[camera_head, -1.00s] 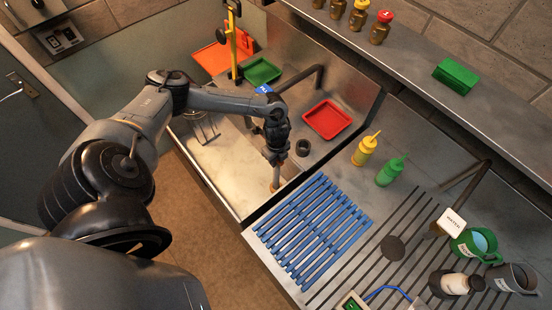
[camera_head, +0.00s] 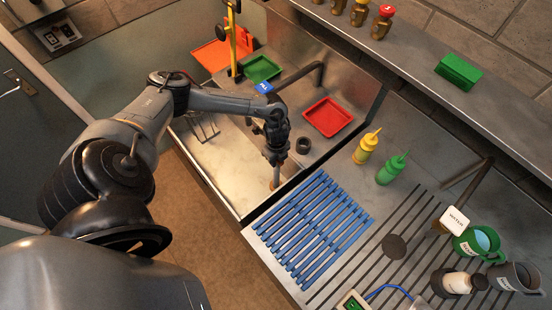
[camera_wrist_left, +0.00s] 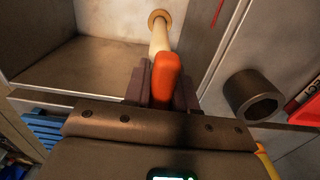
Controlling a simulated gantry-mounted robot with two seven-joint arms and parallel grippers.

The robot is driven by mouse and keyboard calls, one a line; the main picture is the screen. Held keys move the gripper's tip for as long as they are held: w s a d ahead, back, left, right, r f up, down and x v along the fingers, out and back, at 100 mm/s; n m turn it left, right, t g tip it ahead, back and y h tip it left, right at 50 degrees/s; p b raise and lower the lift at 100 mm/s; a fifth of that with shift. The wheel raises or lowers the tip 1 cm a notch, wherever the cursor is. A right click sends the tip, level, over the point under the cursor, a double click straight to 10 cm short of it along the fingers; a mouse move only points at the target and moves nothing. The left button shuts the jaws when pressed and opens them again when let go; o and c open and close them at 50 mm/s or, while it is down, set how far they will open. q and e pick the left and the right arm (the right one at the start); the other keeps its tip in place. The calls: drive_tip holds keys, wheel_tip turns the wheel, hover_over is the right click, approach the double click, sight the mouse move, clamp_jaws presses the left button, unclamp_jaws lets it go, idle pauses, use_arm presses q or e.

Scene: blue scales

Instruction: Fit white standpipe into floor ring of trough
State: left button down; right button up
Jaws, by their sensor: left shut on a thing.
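The steel trough (camera_head: 228,172) lies left of the blue slatted rack in the head view. My left gripper (camera_head: 274,158) is low over the trough's near right part. In the left wrist view my left gripper (camera_wrist_left: 163,88) is shut on an orange-red grip piece (camera_wrist_left: 165,78) at the top of the white standpipe (camera_wrist_left: 158,42). The pipe runs away from the jaws to a tan ring (camera_wrist_left: 158,16) at its far end. I cannot tell whether the pipe sits inside that ring or just above it. My right gripper is not in view.
A dark hollow cylinder (camera_head: 303,146) and a red tray (camera_head: 328,117) lie right of the gripper. A wire rack (camera_head: 203,130) stands left. A blue slatted rack (camera_head: 312,228) lies in front, with yellow (camera_head: 366,147) and green (camera_head: 391,169) bottles beyond it.

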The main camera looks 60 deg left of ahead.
use_arm(q)
drive_tip(key=shift+f, duration=0.25)
drive_tip(key=c, duration=0.8)
unclamp_jaws()
drive_tip(key=shift+c, duration=0.2)
wheel_tip(320, 180, up, 9)
drive_tip(key=shift+r, duration=0.9)
drive_tip(key=shift+d, duration=0.1)
